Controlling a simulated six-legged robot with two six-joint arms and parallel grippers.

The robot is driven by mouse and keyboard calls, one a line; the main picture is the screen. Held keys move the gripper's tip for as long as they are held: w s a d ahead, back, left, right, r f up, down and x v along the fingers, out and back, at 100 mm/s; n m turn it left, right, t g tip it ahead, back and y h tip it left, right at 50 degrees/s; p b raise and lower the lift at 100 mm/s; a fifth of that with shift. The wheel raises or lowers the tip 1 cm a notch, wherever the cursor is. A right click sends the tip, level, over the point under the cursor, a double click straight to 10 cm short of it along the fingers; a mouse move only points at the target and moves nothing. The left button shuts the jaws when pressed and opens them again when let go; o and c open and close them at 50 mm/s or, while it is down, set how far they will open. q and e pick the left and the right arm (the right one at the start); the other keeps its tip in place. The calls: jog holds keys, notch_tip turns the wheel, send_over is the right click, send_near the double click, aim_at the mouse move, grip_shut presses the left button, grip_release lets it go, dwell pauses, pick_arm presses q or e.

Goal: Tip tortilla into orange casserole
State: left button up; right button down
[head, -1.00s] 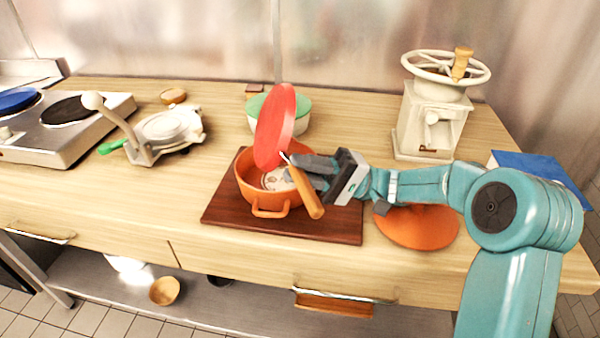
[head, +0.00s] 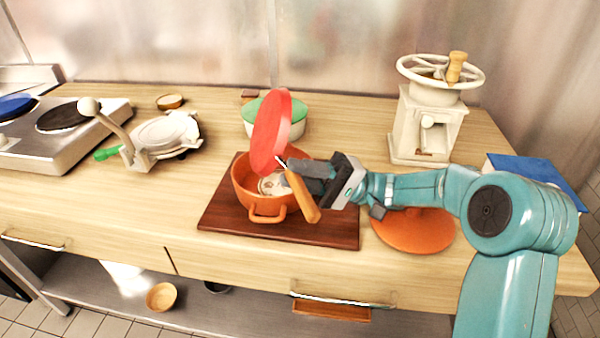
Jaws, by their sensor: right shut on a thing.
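The orange casserole (head: 267,209) stands open on a dark wooden board (head: 335,232). A pale, brown-spotted tortilla (head: 270,185) lies inside it, partly hidden by the pan and my gripper. My right gripper (head: 295,168) is shut on the wooden handle of a red pan (head: 271,132). The pan is tilted steeply on edge above the casserole. Its handle (head: 302,197) slants down over the casserole's right rim. My left gripper is not in view.
An orange lid (head: 413,230) lies right of the board under my right arm. A green-lidded pot (head: 292,117) stands behind the casserole. A cream grinder (head: 427,125) stands at the back right, a tortilla press (head: 165,135) and hotplate (head: 62,140) at left.

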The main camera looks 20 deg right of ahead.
jog(key=r+p, duration=0.1)
jog(key=r, duration=0.1)
jog(key=a+r+p, duration=0.1)
jog(key=r, duration=0.1)
jog(key=r+p, duration=0.1)
jog(key=r, duration=0.1)
jog(key=shift+w+a, duration=0.15)
jog(key=shift+a, duration=0.25)
jog(key=shift+r, duration=0.15)
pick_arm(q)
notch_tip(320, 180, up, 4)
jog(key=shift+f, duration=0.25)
